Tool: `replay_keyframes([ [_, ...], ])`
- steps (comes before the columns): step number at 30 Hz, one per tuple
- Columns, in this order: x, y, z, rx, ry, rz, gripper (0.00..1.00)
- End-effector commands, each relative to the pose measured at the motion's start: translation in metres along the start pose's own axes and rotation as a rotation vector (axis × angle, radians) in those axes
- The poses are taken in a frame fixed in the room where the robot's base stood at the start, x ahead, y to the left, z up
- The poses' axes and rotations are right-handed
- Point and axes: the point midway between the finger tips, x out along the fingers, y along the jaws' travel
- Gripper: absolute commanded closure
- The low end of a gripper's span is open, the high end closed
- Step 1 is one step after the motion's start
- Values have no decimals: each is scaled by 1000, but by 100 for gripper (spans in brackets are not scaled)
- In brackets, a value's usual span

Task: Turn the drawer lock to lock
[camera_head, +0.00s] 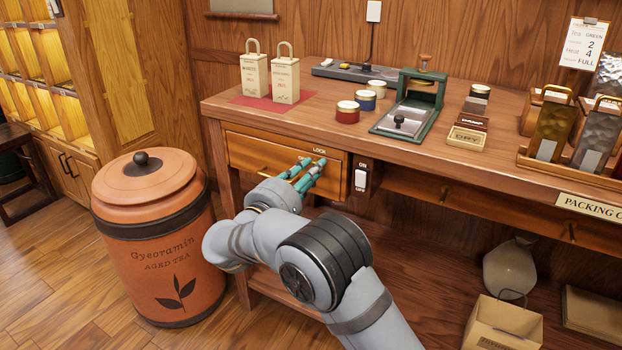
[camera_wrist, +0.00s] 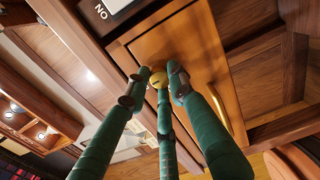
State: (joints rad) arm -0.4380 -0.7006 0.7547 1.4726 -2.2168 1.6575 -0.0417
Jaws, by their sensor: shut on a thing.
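The wooden drawer (camera_head: 248,153) is closed under the left part of the counter, with a brass handle on its front. A small LOCK label (camera_head: 319,150) sits near its upper right corner. The round brass drawer lock (camera_wrist: 160,79) shows in the wrist view with a short dark mark on its face; I cannot tell its turn position. My gripper (camera_head: 312,163), with green-teal fingers, is at the drawer front just below the label. In the wrist view the fingers of my gripper (camera_wrist: 160,88) close around the lock. In the head view the fingers hide the lock.
A white ON/OFF switch (camera_head: 361,179) is just right of the drawer. A large orange tea jar (camera_head: 155,240) stands on the floor at left. The counter (camera_head: 325,100) above carries cream tins, small canisters and a green press. A cardboard box (camera_head: 503,322) is low at right.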

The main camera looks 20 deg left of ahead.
Motion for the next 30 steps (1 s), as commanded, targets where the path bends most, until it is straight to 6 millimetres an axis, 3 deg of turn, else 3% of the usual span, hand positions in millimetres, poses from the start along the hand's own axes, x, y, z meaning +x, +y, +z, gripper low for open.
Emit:
replay_keyframes([
  [17, 1, -1, 2, 35, -6, -3, 100],
  [18, 1, -1, 2, 35, -6, -3, 76],
  [27, 1, -1, 1, 33, -3, -2, 59],
  [30, 0, -1, 1, 32, -3, -2, 58],
])
